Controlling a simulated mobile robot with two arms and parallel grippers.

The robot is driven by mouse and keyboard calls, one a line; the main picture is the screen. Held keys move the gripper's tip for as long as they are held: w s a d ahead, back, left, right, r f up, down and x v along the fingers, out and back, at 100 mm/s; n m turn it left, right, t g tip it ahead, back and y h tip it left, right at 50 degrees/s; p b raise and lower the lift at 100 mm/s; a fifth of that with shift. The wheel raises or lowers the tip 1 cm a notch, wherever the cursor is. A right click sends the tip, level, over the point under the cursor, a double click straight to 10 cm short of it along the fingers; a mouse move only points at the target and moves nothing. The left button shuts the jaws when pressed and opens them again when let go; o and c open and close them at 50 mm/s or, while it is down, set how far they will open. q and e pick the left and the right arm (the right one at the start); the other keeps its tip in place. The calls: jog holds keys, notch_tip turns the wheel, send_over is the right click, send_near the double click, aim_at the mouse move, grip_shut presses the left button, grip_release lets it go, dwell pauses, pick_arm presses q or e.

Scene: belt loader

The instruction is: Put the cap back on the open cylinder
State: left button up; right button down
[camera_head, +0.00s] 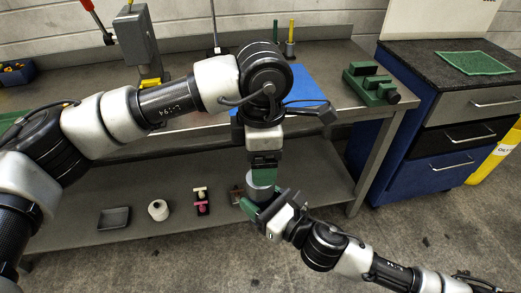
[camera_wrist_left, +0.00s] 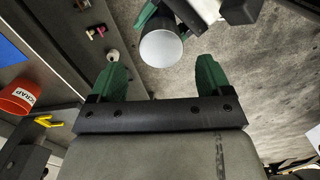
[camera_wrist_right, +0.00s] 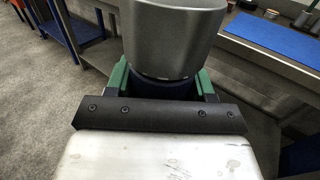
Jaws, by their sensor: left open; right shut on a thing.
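A grey metal cylinder (camera_wrist_right: 172,38) stands out from my right gripper (camera_wrist_right: 165,80), which is shut on its lower part in the right wrist view. In the head view the cylinder (camera_head: 261,193) is in front of the bench, with my right gripper (camera_head: 264,207) below it. My left gripper (camera_head: 264,170) points down just above it. In the left wrist view my left gripper (camera_wrist_left: 161,75) is open and empty, and the cylinder's round pale end (camera_wrist_left: 161,48) faces it, slightly beyond the fingertips. I cannot tell whether that end is capped. No separate cap can be made out.
The bench holds a blue mat (camera_head: 305,86) and a green fixture (camera_head: 371,84). Its lower shelf carries a dark tray (camera_head: 114,218), a white roll (camera_head: 158,210) and small pink-and-white pieces (camera_head: 202,205). A drawer cabinet (camera_head: 450,120) stands at right. Open floor lies in front.

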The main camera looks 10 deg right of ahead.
aim_at(260, 202)
pick_arm(q)
jog(key=n, duration=0.6)
jog(key=shift+r, duration=0.15)
jog(key=n, duration=0.6)
jog(key=shift+r, duration=0.15)
jog(key=n, duration=0.6)
jog(key=shift+r, duration=0.1)
jog(key=n, duration=0.6)
jog(key=shift+a+r, duration=0.1)
jog(key=shift+r, duration=0.05)
jog(key=shift+f, duration=4.05)
